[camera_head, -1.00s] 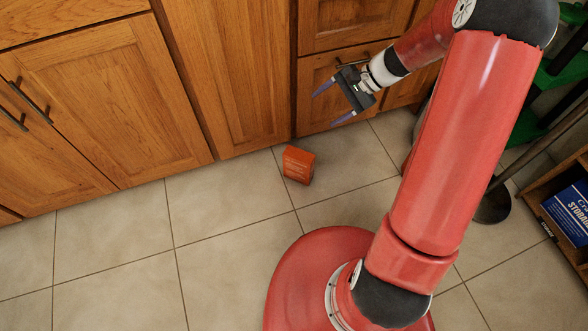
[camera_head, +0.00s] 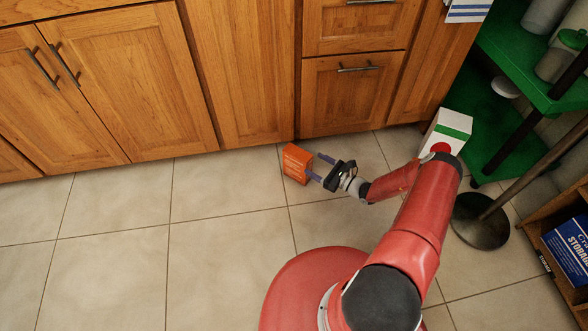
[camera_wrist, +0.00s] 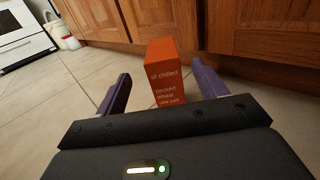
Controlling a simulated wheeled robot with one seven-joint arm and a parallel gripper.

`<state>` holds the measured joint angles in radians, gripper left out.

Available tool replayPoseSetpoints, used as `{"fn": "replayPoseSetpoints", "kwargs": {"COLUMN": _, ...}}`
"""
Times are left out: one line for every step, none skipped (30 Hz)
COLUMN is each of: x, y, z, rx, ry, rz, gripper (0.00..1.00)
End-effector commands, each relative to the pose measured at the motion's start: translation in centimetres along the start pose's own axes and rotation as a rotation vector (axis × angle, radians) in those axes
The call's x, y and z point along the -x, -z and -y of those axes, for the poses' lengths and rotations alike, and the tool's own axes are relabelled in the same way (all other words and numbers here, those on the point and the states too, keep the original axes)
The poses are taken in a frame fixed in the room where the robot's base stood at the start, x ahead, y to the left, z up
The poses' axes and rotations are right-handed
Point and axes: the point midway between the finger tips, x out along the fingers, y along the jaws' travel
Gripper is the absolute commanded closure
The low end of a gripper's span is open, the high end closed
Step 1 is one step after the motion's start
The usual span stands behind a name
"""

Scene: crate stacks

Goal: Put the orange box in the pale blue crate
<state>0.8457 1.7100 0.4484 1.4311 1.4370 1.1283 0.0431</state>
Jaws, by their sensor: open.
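The orange box (camera_head: 297,163) stands upright on the tiled floor, close to the wooden cabinets. In the wrist view the orange box (camera_wrist: 165,75) shows ahead, between the two purple fingers and a little beyond their tips. My gripper (camera_head: 314,167) is open and low by the floor, to the right of the box, with its fingers pointing at it. In the wrist view my gripper (camera_wrist: 162,82) has nothing held between its fingers. I see no pale blue crate in these frames.
Wooden cabinets (camera_head: 247,75) line the back. A white carton (camera_head: 446,133) with a green band, a green shelf (camera_head: 492,112) and a round dark stand base (camera_head: 481,221) are at the right. A wooden crate holds a blue box (camera_head: 570,245). The floor at left is clear.

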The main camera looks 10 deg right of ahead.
Motion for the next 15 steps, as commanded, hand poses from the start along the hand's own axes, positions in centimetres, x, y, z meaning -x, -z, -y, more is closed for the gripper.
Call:
{"fn": "replayPoseSetpoints", "kwargs": {"x": -0.4, "y": 0.1, "z": 0.0, "rx": -0.002, "ry": 0.003, "rz": 0.002, "gripper": 0.29}}
{"fn": "replayPoseSetpoints", "kwargs": {"x": -0.7, "y": 0.1, "z": 0.0, "rx": -0.002, "ry": 0.002, "rz": 0.002, "gripper": 0.29}}
{"fn": "replayPoseSetpoints", "kwargs": {"x": -1.1, "y": 0.1, "z": 0.0, "rx": -0.002, "ry": 0.002, "rz": 0.003, "gripper": 0.29}}
{"fn": "replayPoseSetpoints", "kwargs": {"x": -1.5, "y": 0.0, "z": 0.0, "rx": -0.002, "ry": 0.002, "rz": 0.003, "gripper": 0.29}}
{"fn": "replayPoseSetpoints", "kwargs": {"x": -1.8, "y": 0.0, "z": 0.0, "rx": -0.002, "ry": 0.002, "rz": 0.003, "gripper": 0.29}}
{"fn": "replayPoseSetpoints", "kwargs": {"x": -2.3, "y": 0.0, "z": 0.0, "rx": -0.002, "ry": 0.001, "rz": 0.003, "gripper": 0.29}}
{"fn": "replayPoseSetpoints", "kwargs": {"x": -2.6, "y": 0.0, "z": 0.0, "rx": -0.002, "ry": 0.000, "rz": 0.003, "gripper": 0.29}}
{"fn": "replayPoseSetpoints", "kwargs": {"x": -3.0, "y": -0.1, "z": 0.0, "rx": -0.001, "ry": 0.000, "rz": 0.002, "gripper": 0.29}}
{"fn": "replayPoseSetpoints", "kwargs": {"x": -3.4, "y": -0.1, "z": 0.1, "rx": -0.001, "ry": 0.000, "rz": 0.002, "gripper": 0.29}}
{"fn": "replayPoseSetpoints", "kwargs": {"x": -3.8, "y": -0.2, "z": 0.1, "rx": 0.000, "ry": -0.001, "rz": 0.001, "gripper": 0.29}}
{"fn": "replayPoseSetpoints", "kwargs": {"x": -4.3, "y": -0.3, "z": 0.1, "rx": -0.001, "ry": -0.001, "rz": 0.001, "gripper": 0.29}}
{"fn": "replayPoseSetpoints", "kwargs": {"x": -5.0, "y": -0.4, "z": 0.2, "rx": -0.001, "ry": -0.001, "rz": 0.001, "gripper": 0.29}}
{"fn": "replayPoseSetpoints", "kwargs": {"x": -5.5, "y": -0.5, "z": 0.2, "rx": -0.001, "ry": -0.001, "rz": 0.002, "gripper": 0.29}}
{"fn": "replayPoseSetpoints", "kwargs": {"x": -5.9, "y": -0.5, "z": 0.2, "rx": -0.001, "ry": -0.002, "rz": 0.002, "gripper": 0.29}}
{"fn": "replayPoseSetpoints", "kwargs": {"x": -6.5, "y": -0.5, "z": 0.2, "rx": -0.001, "ry": -0.002, "rz": 0.002, "gripper": 0.29}}
